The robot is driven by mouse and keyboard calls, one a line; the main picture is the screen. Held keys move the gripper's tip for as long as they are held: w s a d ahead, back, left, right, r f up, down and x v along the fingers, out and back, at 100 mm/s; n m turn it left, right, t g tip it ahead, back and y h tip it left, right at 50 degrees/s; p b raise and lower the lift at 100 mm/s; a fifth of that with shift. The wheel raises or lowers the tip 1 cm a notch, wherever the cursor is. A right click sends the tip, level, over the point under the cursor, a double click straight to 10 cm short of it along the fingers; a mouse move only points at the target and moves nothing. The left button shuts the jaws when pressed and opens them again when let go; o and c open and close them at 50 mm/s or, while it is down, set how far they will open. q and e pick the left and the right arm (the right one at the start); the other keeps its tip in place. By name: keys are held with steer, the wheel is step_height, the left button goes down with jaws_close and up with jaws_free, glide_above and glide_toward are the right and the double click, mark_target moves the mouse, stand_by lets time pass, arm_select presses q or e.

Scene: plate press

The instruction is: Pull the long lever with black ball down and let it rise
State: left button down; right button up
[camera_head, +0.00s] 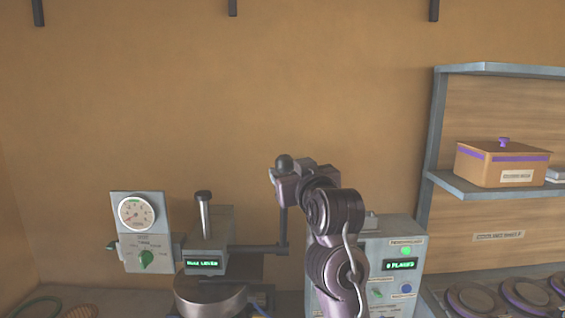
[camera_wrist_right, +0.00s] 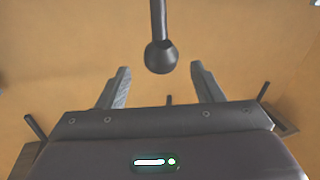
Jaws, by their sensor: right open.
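The lever's black ball (camera_head: 284,162) tops an upright dark rod (camera_head: 283,225) beside the press (camera_head: 208,250) in the head view. A horizontal bar joins the rod to the press. My right gripper (camera_head: 277,177) is at the top of the rod, at or just below the ball. In the right wrist view the ball (camera_wrist_right: 161,57) hangs between and a little beyond the two open fingers (camera_wrist_right: 161,80), with gaps on both sides. The head view does not show whether the gripper touches the lever. My left gripper is not in view.
A gauge panel (camera_head: 140,232) with a green knob stands left of the press. A grey control box (camera_head: 395,260) is partly behind my right arm. Shelves (camera_head: 490,190) with a lidded box (camera_head: 502,163) stand at right, above several round plates (camera_head: 475,300).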

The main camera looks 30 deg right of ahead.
mark_target(288, 166)
steer(key=p+x, duration=0.1)
steer(key=x, duration=0.3)
steer(key=shift+w+r+p, duration=0.1)
steer(key=shift+w+p, duration=0.15)
steer(key=shift+p, duration=0.1)
steer(key=shift+w+d, duration=0.25)
steer(key=shift+w, duration=0.35)
